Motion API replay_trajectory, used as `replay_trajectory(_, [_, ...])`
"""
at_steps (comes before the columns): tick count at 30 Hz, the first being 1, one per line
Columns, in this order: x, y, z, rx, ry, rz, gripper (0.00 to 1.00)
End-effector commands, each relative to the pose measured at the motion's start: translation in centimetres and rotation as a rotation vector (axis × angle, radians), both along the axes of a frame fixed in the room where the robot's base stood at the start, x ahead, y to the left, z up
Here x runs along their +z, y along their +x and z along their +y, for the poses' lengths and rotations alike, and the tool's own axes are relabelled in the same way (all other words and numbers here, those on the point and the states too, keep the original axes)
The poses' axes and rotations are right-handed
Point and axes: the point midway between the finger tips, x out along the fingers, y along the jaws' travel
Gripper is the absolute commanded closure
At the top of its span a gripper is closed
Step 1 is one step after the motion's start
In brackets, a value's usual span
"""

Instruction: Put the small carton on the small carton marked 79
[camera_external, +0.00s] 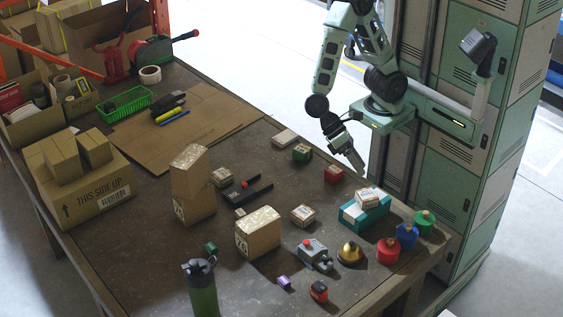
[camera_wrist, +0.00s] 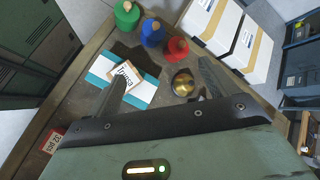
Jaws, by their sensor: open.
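One small brown carton (camera_external: 189,170) with a speckled top sits slightly turned on another small carton (camera_external: 194,206), whose printed number is partly hidden. A third small carton (camera_external: 258,233) stands to the right on the table; its front number starts with 7, the second digit unclear. My gripper (camera_external: 355,162) is open and empty above the table's right part, apart from the cartons. In the wrist view my gripper (camera_wrist: 165,82) shows two spread fingers around the view of a teal-and-white box (camera_wrist: 138,90) with a small labelled box (camera_wrist: 126,76). No brown carton shows there.
A blue box with a small box on it (camera_external: 364,205), coloured weights (camera_external: 388,250), a brass weight (camera_external: 350,253) and a grey device (camera_external: 314,254) fill the right side. A green bottle (camera_external: 202,290) stands in front. A large box (camera_external: 84,195) bears small cartons at left.

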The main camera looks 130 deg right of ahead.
Motion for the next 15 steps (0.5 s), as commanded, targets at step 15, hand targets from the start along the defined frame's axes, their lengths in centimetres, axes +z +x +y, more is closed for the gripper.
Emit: replay_trajectory(15, [0.6, -17.4, -0.5, 1.247, -0.515, -0.705, 0.15])
